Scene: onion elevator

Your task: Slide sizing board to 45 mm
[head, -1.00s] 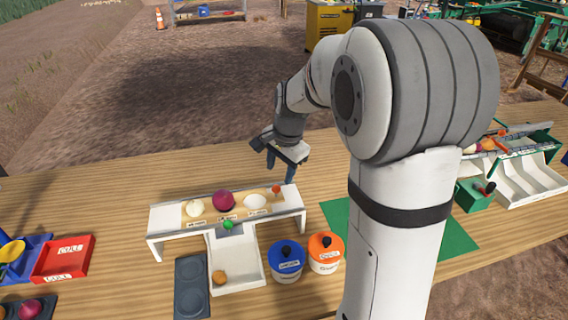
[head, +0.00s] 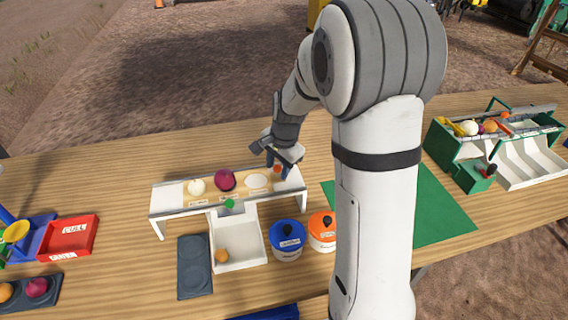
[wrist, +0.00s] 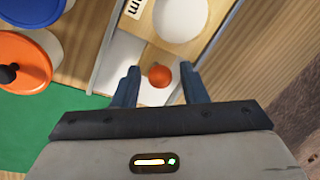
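The wooden sizing board (head: 240,183) lies in a white bench-like stand (head: 168,197). A white onion (head: 197,187), a red onion (head: 225,179) and a white round shape (head: 257,181) show along it. I cannot tell if that shape is an onion or an opening. A small orange-red knob (head: 277,169) stands at the board's right end. My gripper (head: 279,168) is low over this end. In the wrist view, my gripper (wrist: 160,88) is open, with one finger to each side of the knob (wrist: 160,76) and gaps between. The size labels are too small to read.
A white chute (head: 240,252) holding an orange-brown ball runs forward below a green knob (head: 229,203). Blue (head: 287,240) and orange-lidded (head: 322,230) pots stand right of it. A dark tray (head: 194,265) and red bin (head: 68,237) are left. A green sorter (head: 465,155) stands right.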

